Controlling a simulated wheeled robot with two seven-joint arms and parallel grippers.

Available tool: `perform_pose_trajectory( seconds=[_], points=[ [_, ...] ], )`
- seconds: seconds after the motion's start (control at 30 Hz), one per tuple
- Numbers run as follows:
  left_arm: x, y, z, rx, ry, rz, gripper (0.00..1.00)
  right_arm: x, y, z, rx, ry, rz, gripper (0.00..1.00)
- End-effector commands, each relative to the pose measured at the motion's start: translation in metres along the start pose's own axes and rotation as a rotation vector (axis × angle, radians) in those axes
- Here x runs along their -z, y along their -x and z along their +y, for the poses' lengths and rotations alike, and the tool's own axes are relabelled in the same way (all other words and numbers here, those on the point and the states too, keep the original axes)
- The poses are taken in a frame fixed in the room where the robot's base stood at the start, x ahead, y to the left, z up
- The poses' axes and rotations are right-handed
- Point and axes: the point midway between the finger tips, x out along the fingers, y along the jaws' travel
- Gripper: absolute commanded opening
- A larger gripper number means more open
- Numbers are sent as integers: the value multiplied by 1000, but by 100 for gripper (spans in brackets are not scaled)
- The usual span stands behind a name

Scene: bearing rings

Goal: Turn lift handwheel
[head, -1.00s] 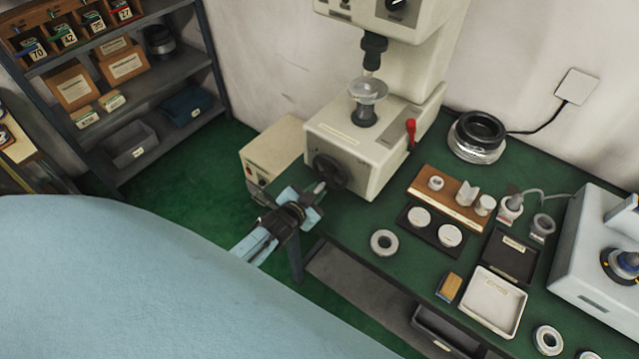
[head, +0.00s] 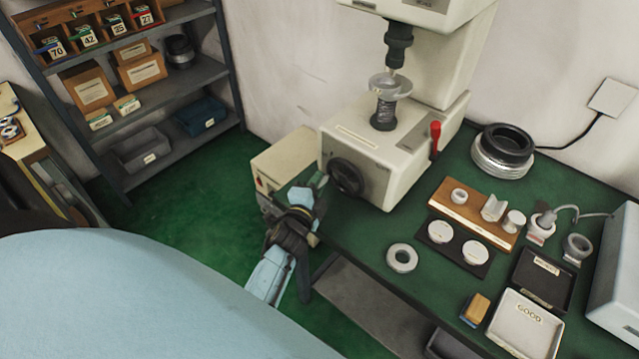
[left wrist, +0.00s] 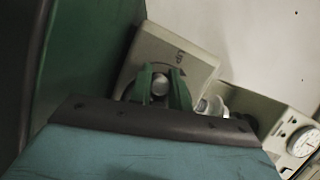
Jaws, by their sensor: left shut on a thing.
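The dark lift handwheel (head: 346,177) is on the left front face of the cream bench tester (head: 375,150). My left gripper (head: 317,181) is just left of the wheel in the head view. The rest of the wheel is mostly hidden there. Above the tester's base, a stage (head: 390,84) stands on the lift screw (head: 384,112) under the dark spindle (head: 397,45). My right gripper is out of view.
A red lever (head: 435,137) is on the tester's right side. The green bench holds a loose ring (head: 402,258), a wooden block (head: 470,214) with small parts, and a white "GOOD" tray (head: 528,322). A grey shelf (head: 160,95) stands at the left; green floor lies between.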

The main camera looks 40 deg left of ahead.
Motion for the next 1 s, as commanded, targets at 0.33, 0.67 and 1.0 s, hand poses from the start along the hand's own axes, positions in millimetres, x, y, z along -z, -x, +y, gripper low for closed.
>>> perform_pose_trajectory(
  seconds=[0.33,0.67,1.0],
  points=[
    [0,0,-11,103,-243,-6,0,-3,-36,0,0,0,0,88],
    [2,0,-20,149,-355,-8,0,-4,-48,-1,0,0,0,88],
    [3,0,-22,157,-374,-8,0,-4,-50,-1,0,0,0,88]
  ],
)
